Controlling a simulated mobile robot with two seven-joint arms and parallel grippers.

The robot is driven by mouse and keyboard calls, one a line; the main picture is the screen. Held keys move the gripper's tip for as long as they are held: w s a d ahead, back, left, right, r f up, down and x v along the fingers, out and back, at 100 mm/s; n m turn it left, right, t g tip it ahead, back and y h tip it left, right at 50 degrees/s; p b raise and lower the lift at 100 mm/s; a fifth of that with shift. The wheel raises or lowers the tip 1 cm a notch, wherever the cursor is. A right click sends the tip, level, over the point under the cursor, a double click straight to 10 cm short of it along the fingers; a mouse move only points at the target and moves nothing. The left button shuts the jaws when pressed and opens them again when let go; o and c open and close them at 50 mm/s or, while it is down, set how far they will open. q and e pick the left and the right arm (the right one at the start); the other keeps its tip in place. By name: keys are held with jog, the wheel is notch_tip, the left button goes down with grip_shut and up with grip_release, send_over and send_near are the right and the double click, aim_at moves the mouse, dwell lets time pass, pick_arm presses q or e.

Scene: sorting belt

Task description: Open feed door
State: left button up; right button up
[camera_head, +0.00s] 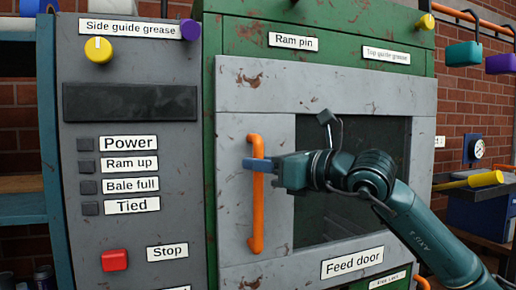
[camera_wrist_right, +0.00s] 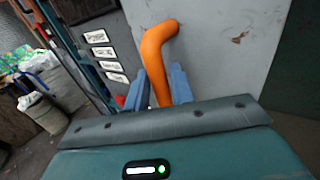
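The feed door (camera_head: 258,93) is a worn grey panel with a dark window, set in the green machine front. It looks closed, and a "Feed door" label (camera_head: 352,263) is below the window. Its upright orange handle (camera_head: 257,225) is on the door's left side; the handle also shows in the right wrist view (camera_wrist_right: 155,50). My right gripper (camera_head: 260,164) is at the upper part of the handle. My left gripper is not in view.
A grey control panel (camera_head: 128,215) with a red stop button (camera_head: 114,260) and a yellow knob (camera_head: 98,50) stands left of the door. The wrist view shows a white bin (camera_wrist_right: 42,112) on the floor.

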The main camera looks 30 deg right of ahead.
jog(key=shift+w+a, duration=0.25)
jog(key=shift+w, duration=0.2)
grip_shut()
